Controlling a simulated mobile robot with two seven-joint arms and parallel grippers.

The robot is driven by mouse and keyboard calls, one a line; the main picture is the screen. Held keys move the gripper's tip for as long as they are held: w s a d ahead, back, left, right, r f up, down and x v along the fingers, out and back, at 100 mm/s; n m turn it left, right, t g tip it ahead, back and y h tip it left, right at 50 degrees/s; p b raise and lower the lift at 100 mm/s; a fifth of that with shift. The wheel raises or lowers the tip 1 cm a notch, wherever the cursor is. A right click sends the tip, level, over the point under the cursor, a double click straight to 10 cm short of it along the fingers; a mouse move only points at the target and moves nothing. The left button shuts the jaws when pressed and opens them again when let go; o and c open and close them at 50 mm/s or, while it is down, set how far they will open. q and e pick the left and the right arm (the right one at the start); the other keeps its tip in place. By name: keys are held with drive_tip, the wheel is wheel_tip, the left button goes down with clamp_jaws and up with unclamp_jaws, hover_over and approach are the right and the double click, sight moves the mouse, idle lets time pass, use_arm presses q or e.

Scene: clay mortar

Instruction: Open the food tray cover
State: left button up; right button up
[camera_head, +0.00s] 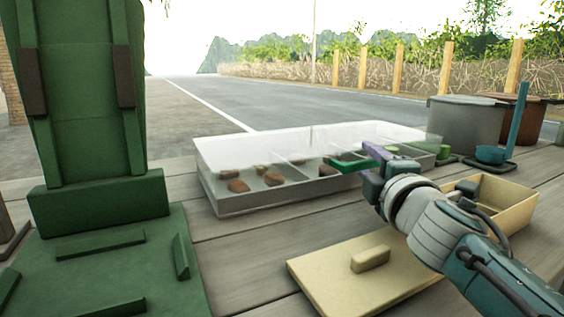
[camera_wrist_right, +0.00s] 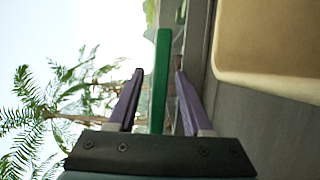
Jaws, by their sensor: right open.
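The food tray (camera_head: 232,203) is a long clear box with several compartments, standing on the wooden table. Its see-through cover (camera_head: 290,143) appears to lie shut on top. A green handle (camera_head: 352,166) sits at the tray's front edge. My right gripper (camera_head: 372,160) is at the right end of this handle, partly hiding it. In the right wrist view, the green handle (camera_wrist_right: 161,75) stands between the two purple fingers (camera_wrist_right: 128,100), with gaps on both sides. The right gripper is open. My left gripper is not in view.
A beige lid (camera_head: 335,283) with a knob lies in front of the tray. An open beige box (camera_head: 515,205) is right of my right arm. Pots (camera_head: 465,125) stand at the back right. A large green stand (camera_head: 100,205) fills the left.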

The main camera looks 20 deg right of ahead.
clamp_jaws()
idle(0.3)
idle(1.1)
